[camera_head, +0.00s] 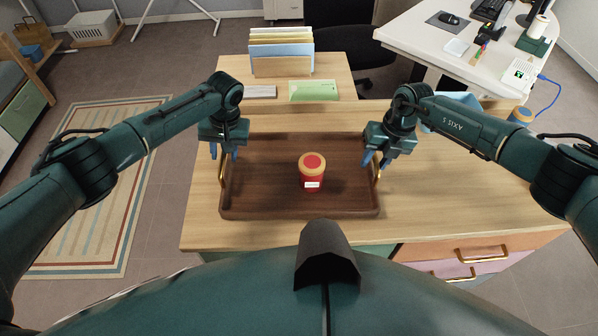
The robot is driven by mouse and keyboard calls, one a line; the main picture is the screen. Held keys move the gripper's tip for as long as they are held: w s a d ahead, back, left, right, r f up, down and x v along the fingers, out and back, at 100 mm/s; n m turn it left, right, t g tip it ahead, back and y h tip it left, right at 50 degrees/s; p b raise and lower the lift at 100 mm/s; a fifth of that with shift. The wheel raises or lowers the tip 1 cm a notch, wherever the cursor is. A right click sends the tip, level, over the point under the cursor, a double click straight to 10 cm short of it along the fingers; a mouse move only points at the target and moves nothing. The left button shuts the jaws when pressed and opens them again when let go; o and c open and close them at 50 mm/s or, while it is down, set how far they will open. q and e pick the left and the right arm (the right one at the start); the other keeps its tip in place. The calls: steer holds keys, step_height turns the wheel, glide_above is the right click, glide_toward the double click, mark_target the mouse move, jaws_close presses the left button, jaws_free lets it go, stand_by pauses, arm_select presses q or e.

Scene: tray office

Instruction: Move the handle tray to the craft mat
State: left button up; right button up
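The handle tray (260,205) is dark brown wood and lies flat on the light wooden desk in the head view. It has a brass handle at its left end (222,174) and another at its right end (378,172). A red jar with an orange lid (312,172) stands upright in it. My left gripper (224,154) is above the left handle, blue fingers apart. My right gripper (376,161) is above the right handle, fingers also apart. Neither visibly grips a handle. I cannot clearly identify the craft mat; a flat green sheet (313,90) lies beyond the tray.
A white desk (420,42) at upper right holds a dark mat (447,20) and office items. A light blue container (460,99) is partly behind my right arm. Desk right of the tray is clear.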

arm_select(q)
steer(key=shift+f, duration=0.2)
arm_select(e)
steer(key=shift+f, duration=0.2)
arm_select(q)
steer(key=shift+c, duration=0.5)
arm_select(e)
steer(key=shift+c, duration=0.4)
arm_select(q)
jaws_close()
arm_select(e)
jaws_close()
arm_select(q)
steer(key=shift+r, duration=0.1)
arm_select(e)
steer(key=shift+r, duration=0.1)
